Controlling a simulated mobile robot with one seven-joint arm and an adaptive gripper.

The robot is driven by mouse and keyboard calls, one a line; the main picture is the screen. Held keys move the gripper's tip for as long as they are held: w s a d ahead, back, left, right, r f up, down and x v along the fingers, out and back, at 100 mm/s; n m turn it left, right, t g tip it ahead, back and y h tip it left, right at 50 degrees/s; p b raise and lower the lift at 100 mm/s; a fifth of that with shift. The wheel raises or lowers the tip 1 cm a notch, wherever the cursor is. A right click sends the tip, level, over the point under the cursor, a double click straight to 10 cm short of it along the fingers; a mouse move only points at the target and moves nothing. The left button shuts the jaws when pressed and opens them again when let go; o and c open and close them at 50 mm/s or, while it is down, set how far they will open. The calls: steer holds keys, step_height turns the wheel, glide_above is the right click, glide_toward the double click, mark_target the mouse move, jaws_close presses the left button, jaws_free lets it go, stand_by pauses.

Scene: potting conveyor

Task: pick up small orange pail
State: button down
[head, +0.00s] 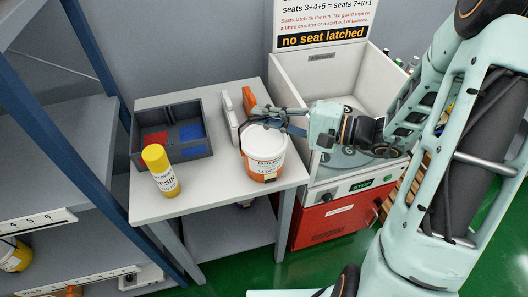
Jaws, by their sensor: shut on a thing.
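The small orange pail (262,164) has a white lid and a printed label. It stands upright at the right front of the grey table; whether its base touches the table top is hard to tell. My gripper (272,120) reaches in from the right, just over the pail's lid. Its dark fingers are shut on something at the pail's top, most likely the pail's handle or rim. The fingers partly cover the lid, and the exact contact is too small to see.
The table (220,192) also holds a yellow cylinder (160,170), a dark divided tray (187,154) with red and blue parts, and upright white and orange items behind the pail. A white-walled machine (290,82) with a red cabinet (325,219) stands right. Shelves (50,150) stand left.

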steer(key=shift+r, duration=0.25)
